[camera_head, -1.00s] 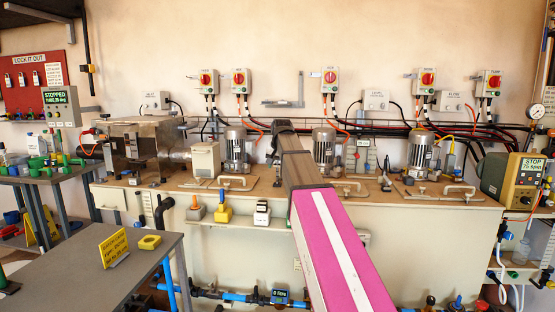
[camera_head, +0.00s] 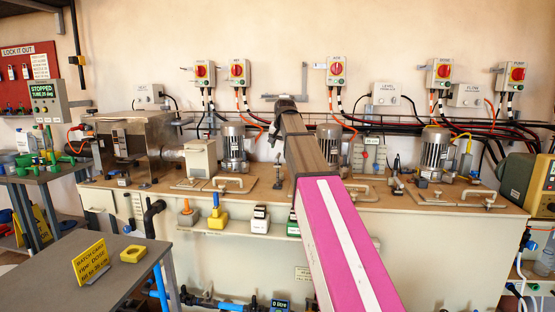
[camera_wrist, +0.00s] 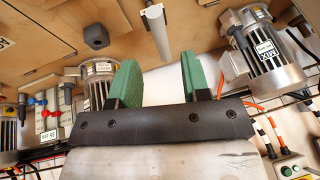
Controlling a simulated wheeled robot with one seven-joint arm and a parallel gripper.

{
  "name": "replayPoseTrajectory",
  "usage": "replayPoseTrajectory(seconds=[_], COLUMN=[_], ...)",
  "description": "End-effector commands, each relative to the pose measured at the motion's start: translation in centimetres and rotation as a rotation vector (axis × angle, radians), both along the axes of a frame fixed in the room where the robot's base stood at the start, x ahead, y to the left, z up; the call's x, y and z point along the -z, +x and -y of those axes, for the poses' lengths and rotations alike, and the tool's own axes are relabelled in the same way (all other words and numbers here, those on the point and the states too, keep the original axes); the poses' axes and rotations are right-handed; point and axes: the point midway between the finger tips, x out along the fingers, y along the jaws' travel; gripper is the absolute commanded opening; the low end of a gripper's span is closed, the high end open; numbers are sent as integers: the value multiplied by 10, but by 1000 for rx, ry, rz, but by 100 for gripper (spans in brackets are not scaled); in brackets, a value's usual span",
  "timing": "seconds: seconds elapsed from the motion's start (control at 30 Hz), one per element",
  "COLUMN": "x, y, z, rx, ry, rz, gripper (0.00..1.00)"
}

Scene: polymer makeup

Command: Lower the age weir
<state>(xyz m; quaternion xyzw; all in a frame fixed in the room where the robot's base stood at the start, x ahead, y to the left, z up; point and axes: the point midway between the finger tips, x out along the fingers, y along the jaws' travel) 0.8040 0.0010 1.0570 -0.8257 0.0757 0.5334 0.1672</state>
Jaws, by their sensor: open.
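My gripper (camera_wrist: 159,80) has two green fingers set well apart with nothing between them. In the head view the brown and pink arm reaches over the back bench, its end hiding part of the bench there. The wrist view appears roughly upside down. A pale upright rod (camera_wrist: 156,32) stands just past the fingertips, apart from them; I cannot tell if it is the age weir. A white board with a "35 cm" tag (camera_wrist: 48,135) and blue and red fittings is at the left of the wrist view; this appears to be the pale board (camera_head: 369,156) right of my arm.
A motor labelled MIX (camera_wrist: 262,50) and another motor (camera_wrist: 98,72) flank the rod. A dark block (camera_wrist: 95,36) is close by. Pipe loops and motors crowd the bench (camera_head: 430,212). A grey table (camera_head: 125,262) with a yellow sign is at the left.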

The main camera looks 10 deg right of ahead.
Motion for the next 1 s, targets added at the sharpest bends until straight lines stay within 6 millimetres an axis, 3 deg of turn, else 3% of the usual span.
replayPoseTrajectory(seconds=[0.2,0.4,0.87,1.0], x=[36,59,69,68], y=[17,28,32,32], z=[-2,-4,-4,-4], rx=[0,0,0,0], ry=[0,-1,0,0], rz=[-2,-1,0,0], gripper=[43,43,43,0])
